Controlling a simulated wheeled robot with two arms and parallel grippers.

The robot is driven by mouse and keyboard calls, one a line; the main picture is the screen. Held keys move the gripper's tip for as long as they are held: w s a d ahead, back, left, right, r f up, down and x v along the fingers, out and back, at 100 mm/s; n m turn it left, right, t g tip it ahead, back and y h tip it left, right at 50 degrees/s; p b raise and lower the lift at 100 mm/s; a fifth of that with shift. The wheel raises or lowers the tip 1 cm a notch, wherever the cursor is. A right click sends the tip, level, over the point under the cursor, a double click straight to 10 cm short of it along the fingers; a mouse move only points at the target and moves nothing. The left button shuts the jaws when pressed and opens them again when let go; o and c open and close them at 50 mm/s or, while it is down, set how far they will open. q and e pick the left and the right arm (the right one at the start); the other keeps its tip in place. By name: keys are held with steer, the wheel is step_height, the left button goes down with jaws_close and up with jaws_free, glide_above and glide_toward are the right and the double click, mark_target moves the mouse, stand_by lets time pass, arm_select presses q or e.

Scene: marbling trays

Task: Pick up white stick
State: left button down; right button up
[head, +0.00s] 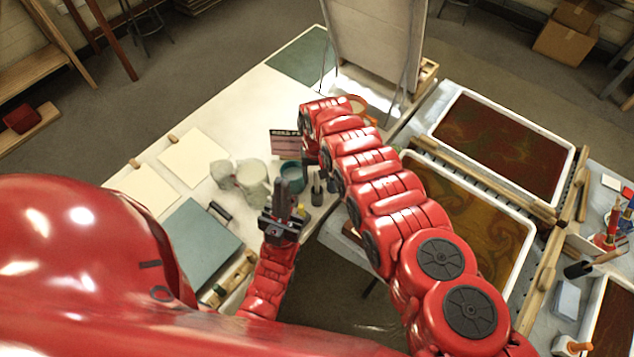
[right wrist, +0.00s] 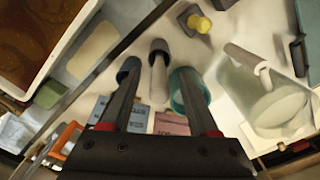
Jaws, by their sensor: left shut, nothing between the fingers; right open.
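In the right wrist view a pale stick (right wrist: 158,82) with a dark end shows between the fingers of my right gripper (right wrist: 158,71). I cannot tell for sure whether it is the white stick. The fingers are open and no contact is visible. A second dark-ended piece (right wrist: 130,66) is partly hidden by the left finger. In the head view my right gripper (head: 309,152) is mostly hidden under its wrist, above small dark pieces (head: 317,194) on the table. My left gripper (head: 285,202) is shut and empty near the table's front edge.
A teal cup (head: 291,177) and jugs (head: 253,182) stand close to my right gripper. A yellow-knobbed tool (right wrist: 197,22) lies nearby. Marbling trays (head: 529,221) fill the right side. White sheets (head: 193,156) and a grey-blue board (head: 188,243) lie left.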

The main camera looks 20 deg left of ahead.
steer(key=shift+f, duration=0.85)
steer(key=shift+r, duration=0.1)
jaws_close()
